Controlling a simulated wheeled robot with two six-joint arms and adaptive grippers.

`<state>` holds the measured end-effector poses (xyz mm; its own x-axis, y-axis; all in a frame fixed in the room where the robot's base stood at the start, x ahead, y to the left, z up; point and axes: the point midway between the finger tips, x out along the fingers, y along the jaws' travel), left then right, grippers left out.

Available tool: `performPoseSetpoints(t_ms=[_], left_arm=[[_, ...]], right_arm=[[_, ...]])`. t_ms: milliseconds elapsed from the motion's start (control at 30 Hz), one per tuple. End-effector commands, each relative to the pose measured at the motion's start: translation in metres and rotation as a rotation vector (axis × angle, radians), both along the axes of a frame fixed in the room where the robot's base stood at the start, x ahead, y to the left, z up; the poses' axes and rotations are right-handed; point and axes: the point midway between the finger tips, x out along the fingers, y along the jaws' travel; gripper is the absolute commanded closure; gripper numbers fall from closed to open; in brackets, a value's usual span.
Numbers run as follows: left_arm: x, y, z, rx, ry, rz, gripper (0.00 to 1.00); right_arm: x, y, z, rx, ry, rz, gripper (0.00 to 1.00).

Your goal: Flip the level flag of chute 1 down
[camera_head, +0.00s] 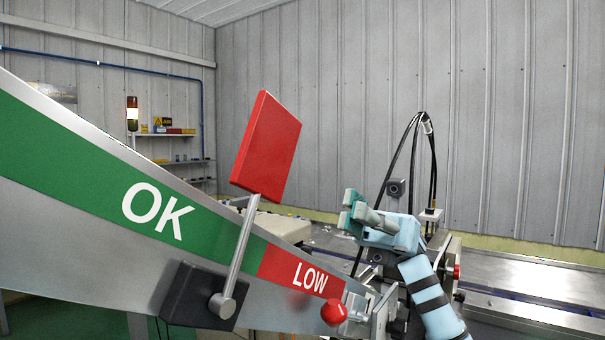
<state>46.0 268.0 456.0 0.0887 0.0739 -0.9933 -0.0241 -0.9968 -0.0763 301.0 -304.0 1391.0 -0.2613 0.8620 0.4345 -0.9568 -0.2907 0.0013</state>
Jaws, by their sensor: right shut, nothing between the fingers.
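The level flag is a red square plate (267,147) on a grey metal rod (241,250). The rod pivots on a dark block (197,294) at the chute's side, and the flag stands up, leaning a little right. The chute (80,219) slopes down to the right, with a green OK band and a red LOW band (303,273). No chute number can be read. My right gripper (350,209) is shut and empty, to the right of the flag and above the chute's lower end, apart from both. My left gripper is not in view.
A red ball knob (334,312) sits at the chute's lower end, close to brackets and my right arm. Black cables (411,150) rise behind my gripper. A metal surface (530,285) lies at right. Air is clear between flag and gripper.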

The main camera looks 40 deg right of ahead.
Motion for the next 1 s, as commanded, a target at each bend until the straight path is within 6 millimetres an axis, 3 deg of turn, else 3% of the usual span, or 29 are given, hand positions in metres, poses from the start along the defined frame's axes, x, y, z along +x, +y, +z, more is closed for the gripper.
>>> performPoseSetpoints(t_ms=[500,700,1000], left_arm=[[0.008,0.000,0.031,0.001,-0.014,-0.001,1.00],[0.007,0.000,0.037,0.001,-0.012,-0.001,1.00],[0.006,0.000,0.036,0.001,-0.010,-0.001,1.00]], right_arm=[[-0.029,0.090,0.049,0.001,-0.002,0.000,1.00],[-0.033,0.106,0.055,0.001,0.000,-0.002,1.00],[-0.033,0.107,0.054,0.001,0.001,-0.003,1.00]])
